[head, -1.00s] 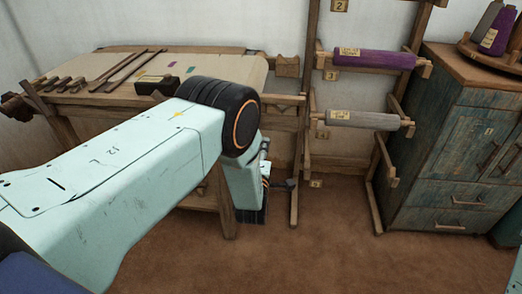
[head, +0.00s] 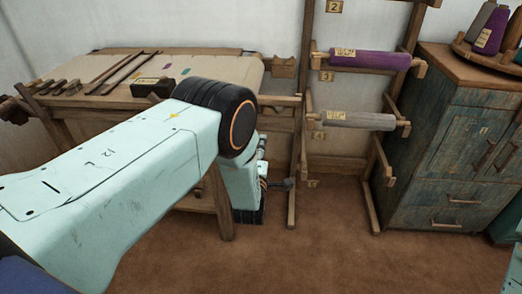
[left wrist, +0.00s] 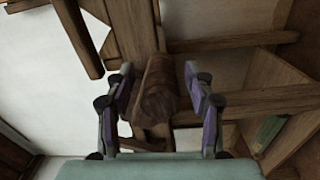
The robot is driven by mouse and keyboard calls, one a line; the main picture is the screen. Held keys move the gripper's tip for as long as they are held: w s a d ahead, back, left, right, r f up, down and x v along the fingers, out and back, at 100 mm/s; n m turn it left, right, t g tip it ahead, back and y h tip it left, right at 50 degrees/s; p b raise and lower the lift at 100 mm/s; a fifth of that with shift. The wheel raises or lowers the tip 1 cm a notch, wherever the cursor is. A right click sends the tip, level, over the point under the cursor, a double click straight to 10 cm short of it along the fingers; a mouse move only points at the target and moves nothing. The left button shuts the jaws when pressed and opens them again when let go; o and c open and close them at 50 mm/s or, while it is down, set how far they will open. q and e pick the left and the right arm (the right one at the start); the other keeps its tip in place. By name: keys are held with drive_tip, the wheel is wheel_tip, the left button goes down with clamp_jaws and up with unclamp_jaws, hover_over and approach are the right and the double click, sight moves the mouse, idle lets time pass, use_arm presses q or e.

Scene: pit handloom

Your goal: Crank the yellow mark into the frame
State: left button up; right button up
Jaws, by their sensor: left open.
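In the left wrist view a brown wooden handle-like piece (left wrist: 160,88) lies between the fingers of my left gripper (left wrist: 160,95). The gripper is open, with a gap on both sides of the wood. In the head view my left gripper (head: 248,208) hangs low in front of the loom, mostly hidden by my own arm. My right gripper is not in view.
A dark box (head: 153,87) and several wooden sticks lie on the loom's left part. A rack with a purple roll (head: 370,60) and a grey roll (head: 357,120) stands to the right, then a green cabinet (head: 455,150). Brown floor (head: 330,255) in front is clear.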

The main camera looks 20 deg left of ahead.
use_arm(q)
drive_tip(key=v, duration=1.2)
idle(0.4)
drive_tip(key=s+a+f+m+g+h, duration=0.1)
drive_tip(key=s+f+m+g+h, duration=0.2)
drive_tip(key=s+f+m+g, duration=0.95)
drive_tip(key=s+a+m+g+h, duration=0.1)
drive_tip(key=s+m+g, duration=0.4)
drive_tip(key=s, duration=1.8)
drive_tip(key=shift+s+a+m+h, duration=0.3)
drive_tip(key=shift+s+a+m, duration=0.05)
drive_tip(key=shift+m, duration=0.3)
